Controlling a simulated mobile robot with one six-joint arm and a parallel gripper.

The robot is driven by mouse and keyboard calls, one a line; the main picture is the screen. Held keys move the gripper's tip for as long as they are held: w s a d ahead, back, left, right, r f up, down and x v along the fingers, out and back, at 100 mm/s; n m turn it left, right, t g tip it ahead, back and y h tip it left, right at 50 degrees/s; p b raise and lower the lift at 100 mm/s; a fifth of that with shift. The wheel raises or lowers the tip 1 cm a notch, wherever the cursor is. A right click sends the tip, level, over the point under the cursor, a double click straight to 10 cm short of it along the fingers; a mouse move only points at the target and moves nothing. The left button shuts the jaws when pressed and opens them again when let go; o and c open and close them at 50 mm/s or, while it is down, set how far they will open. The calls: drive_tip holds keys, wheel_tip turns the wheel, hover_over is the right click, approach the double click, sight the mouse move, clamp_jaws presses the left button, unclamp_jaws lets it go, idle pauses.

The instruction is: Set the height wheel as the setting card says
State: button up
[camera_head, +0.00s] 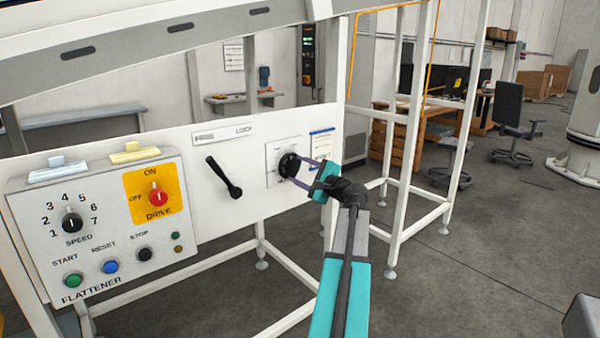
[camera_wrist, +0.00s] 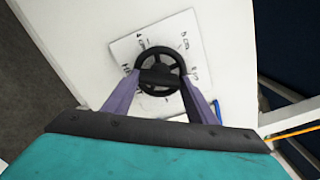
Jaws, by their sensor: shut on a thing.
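The height wheel (camera_head: 289,164) is a small black handwheel on a white scale plate (camera_head: 273,163) on the machine's white panel. It also shows in the wrist view (camera_wrist: 161,66), with markings around it that are too small to read surely. My gripper (camera_head: 292,170) reaches in from the right, and its purple fingers are shut on the wheel, one on each side in the wrist view (camera_wrist: 160,92). The setting card (camera_head: 322,143), white with a blue edge, hangs just right of the wheel. Its text is too small to read, and my gripper is in front of its lower part.
A black lock lever (camera_head: 224,178) is left of the wheel. The control box (camera_head: 107,225) with knobs and buttons is further left. A white frame post (camera_head: 341,110) stands close right of the card. Open floor (camera_head: 480,260) lies to the right.

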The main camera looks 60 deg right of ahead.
drive_tip(key=o, duration=1.1)
drive_tip(key=shift+c, duration=0.2)
drive_tip(key=shift+s, duration=0.1)
drive_tip(key=v, duration=1.3)
drive_tip(key=shift+s+a+b, duration=0.2)
drive_tip(key=shift+s+b, duration=0.1)
drive_tip(key=shift+b, duration=0.1)
